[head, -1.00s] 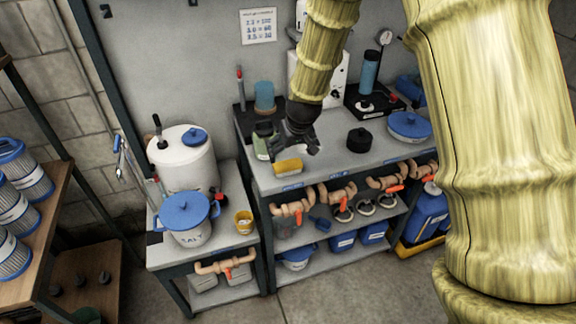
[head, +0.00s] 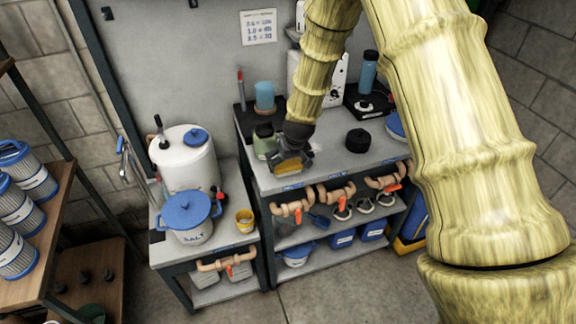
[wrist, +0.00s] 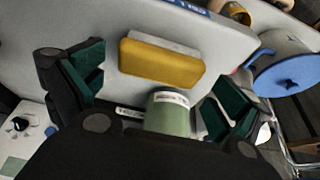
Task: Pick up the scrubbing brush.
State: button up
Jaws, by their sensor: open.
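The scrubbing brush looks like a yellow block (wrist: 160,64) with a pale strip along one long side. It lies near the front edge of the grey bench top (wrist: 235,55). In the head view the brush (head: 289,166) shows just below my gripper (head: 292,152), partly covered by it. In the wrist view my gripper (wrist: 152,88) is open, with dark green pads on both fingers. The brush lies ahead of and between the fingers, with nothing held. I cannot tell whether a finger touches it.
A pale green jar (head: 265,140) stands close behind and left of my gripper; it also shows between the fingers in the wrist view (wrist: 168,114). A black round object (head: 357,140) stands to the right. A blue-lidded salt pot (head: 189,215) stands on the lower left table.

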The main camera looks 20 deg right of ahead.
jog(key=shift+p+x, duration=0.4)
jog(key=shift+x, duration=0.95)
jog(key=shift+c, duration=0.4)
jog(key=c, duration=0.7)
